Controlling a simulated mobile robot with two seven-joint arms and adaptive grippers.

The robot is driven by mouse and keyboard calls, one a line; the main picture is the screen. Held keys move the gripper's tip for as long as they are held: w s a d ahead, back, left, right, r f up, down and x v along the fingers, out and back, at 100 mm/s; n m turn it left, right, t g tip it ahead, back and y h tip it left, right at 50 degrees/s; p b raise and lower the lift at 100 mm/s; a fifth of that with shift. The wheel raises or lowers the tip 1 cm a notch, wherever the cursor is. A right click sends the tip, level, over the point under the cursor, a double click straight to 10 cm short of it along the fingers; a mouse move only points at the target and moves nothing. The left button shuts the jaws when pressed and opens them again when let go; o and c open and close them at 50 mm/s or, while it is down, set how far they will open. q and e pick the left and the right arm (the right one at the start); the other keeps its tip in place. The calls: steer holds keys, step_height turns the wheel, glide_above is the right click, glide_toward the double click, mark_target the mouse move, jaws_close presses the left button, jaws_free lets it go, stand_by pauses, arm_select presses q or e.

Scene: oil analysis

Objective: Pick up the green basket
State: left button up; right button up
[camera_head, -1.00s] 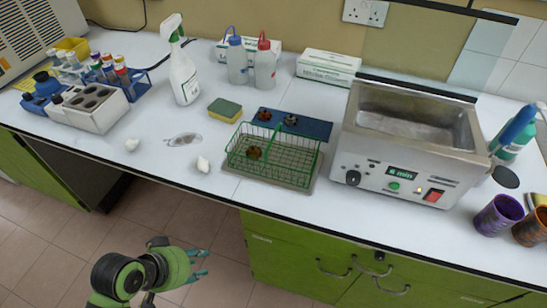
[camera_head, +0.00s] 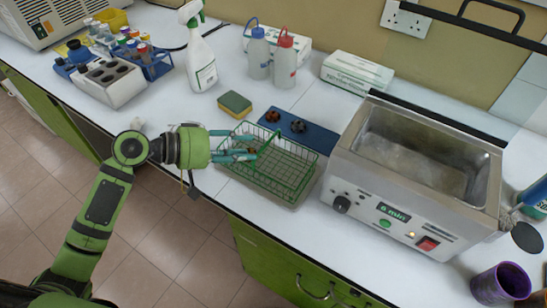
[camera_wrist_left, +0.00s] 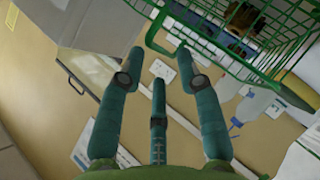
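The basket's wires (camera_wrist_left: 265,50) fill the upper right there, with a green bar close to the fingertips. I cannot tell whether they touch. My right gripper is out of view.
A metal ultrasonic bath (camera_head: 400,205) stands close right of the basket. A blue mat (camera_head: 320,139) with two small parts lies behind it, and a sponge (camera_head: 235,104) behind left. A spray bottle (camera_head: 200,65) and wash bottles (camera_head: 285,62) stand farther back.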

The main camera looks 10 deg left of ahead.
mark_target(264, 147)
arm_select(q)
steer(key=p+x, duration=0.1)
steer(key=x, duration=0.4)
steer(key=shift+w+d+p, duration=0.3)
steer(key=shift+d+p, duration=0.05)
steer(key=shift+p, duration=0.05)
steer(key=shift+a+f, duration=0.1)
steer(key=shift+a, duration=0.05)
steer(key=shift+s, duration=0.1)
jaws_close()
